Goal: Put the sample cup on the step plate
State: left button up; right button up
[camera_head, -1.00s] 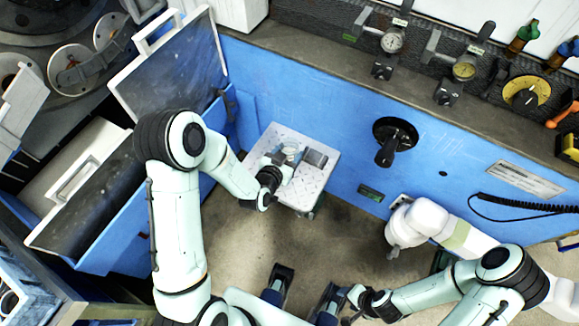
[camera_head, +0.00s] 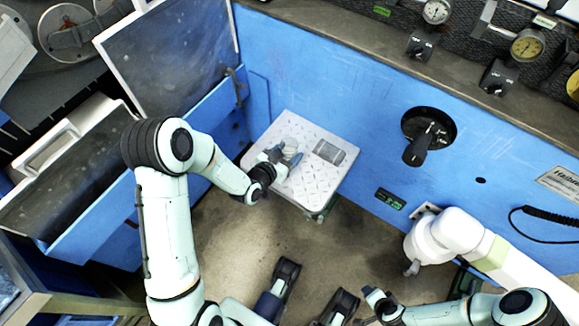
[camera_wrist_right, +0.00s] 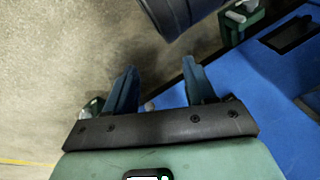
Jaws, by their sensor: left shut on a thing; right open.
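The step plate (camera_head: 318,184) is a pale square platform with a diamond tread, against the blue machine front in the head view. My left gripper (camera_head: 288,158) is over its left part and shut on a small pale cup, the sample cup (camera_head: 291,146). The fingers partly hide the cup. I cannot tell whether its base touches the plate. My right gripper is low in the head view (camera_head: 378,303), away from the plate. In the right wrist view its two blue fingers (camera_wrist_right: 160,88) are apart with nothing between them.
A dark grey rectangular patch (camera_head: 329,151) is on the plate, right of the cup. A black crank knob (camera_head: 420,148) sticks out of the blue front. A white jointed arm (camera_head: 450,236) stands at the right. An open bin with a raised lid (camera_head: 165,60) is at the left.

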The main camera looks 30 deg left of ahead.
aim_at(288, 159)
pick_arm(q)
notch_tip(288, 159, down, 3)
jog(key=shift+f+b, duration=0.15)
jog(key=shift+b, duration=0.15)
jog(key=shift+f, duration=0.2)
notch_tip(288, 159, down, 4)
jog(key=shift+f+b, duration=0.1)
jog(key=shift+b, duration=0.6)
pick_arm(e)
jog(key=shift+g, duration=0.6)
jog(key=s+f, duration=0.1)
jog(key=f, duration=0.1)
jog(key=s+d+f, duration=0.1)
jog(key=s+f, duration=0.1)
jog(key=shift+s, duration=0.2)
pick_arm(q)
jog(key=shift+f, duration=0.15)
jog(key=o, duration=1.2)
jog(key=shift+c, duration=0.2)
pick_arm(e)
jog(key=shift+s+f, duration=0.25)
